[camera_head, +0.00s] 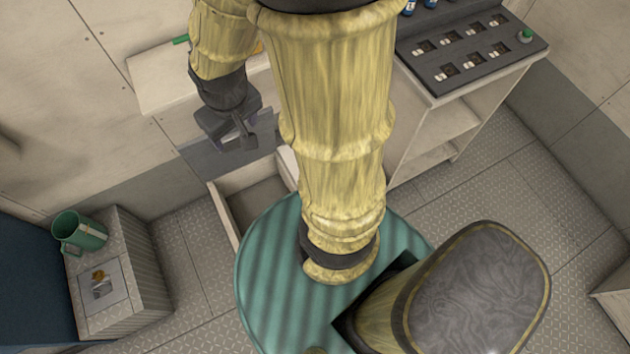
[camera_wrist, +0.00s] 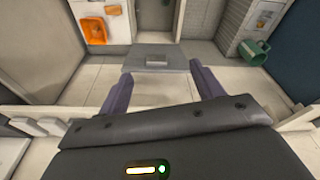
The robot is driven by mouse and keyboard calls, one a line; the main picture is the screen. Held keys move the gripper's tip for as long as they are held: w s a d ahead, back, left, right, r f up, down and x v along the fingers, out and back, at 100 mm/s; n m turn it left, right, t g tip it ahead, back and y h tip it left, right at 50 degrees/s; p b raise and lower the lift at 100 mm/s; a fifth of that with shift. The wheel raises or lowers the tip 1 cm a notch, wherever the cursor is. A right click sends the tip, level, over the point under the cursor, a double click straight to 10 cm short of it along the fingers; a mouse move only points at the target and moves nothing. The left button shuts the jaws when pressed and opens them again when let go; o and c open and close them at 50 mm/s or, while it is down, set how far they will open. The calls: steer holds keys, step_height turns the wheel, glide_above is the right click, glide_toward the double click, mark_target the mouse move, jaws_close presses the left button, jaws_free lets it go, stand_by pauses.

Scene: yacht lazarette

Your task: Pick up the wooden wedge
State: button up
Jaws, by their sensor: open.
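I cannot make out a wooden wedge for certain in either view. In the wrist view, a small pale grey block (camera_wrist: 157,60) sits on a grey slab (camera_wrist: 172,53) beyond the fingertips; its material is unclear. Some pale block-like pieces (camera_wrist: 48,127) lie at the lower left edge there, too small to identify. My gripper (camera_wrist: 160,72) is open and nothing shows between its fingers. In the head view my gripper (camera_head: 244,136) hangs at the upper left, in front of the pale shelf. My arm hides part of the middle.
A green mug (camera_head: 86,236) stands on a ribbed box (camera_head: 140,262) at left; the mug also shows in the wrist view (camera_wrist: 254,51). A white cabinet (camera_head: 437,132) with a dark tray (camera_head: 440,48) is at upper right. An orange object (camera_wrist: 94,31) is at upper left.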

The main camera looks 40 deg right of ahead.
steer(key=w+d+f+n+g+h+b, duration=0.1)
steer(key=w+d+f+n+h+b, duration=0.2)
steer(key=f+b, duration=1.1)
steer(key=w+d+f+n+g+h+b, duration=0.2)
steer(key=f+n+b, duration=0.5)
steer(key=f, duration=2.2)
steer(key=w+d+f+n+g+h+b, duration=0.1)
steer(key=w+d+f+n+h+b, duration=0.3)
steer(key=f+b, duration=1.8)
steer(key=d+n+h, duration=0.1)
steer(key=d+h, duration=0.1)
steer(key=h, duration=0.2)
steer(key=shift+w+d+n+g, duration=0.15)
steer(key=shift+w+n+g, duration=0.15)
steer(key=shift+g, duration=0.1)
steer(key=b+x, duration=0.6)
steer(key=x, duration=0.6)
steer(key=shift+f, duration=0.1)
steer(key=shift+d, duration=0.1)
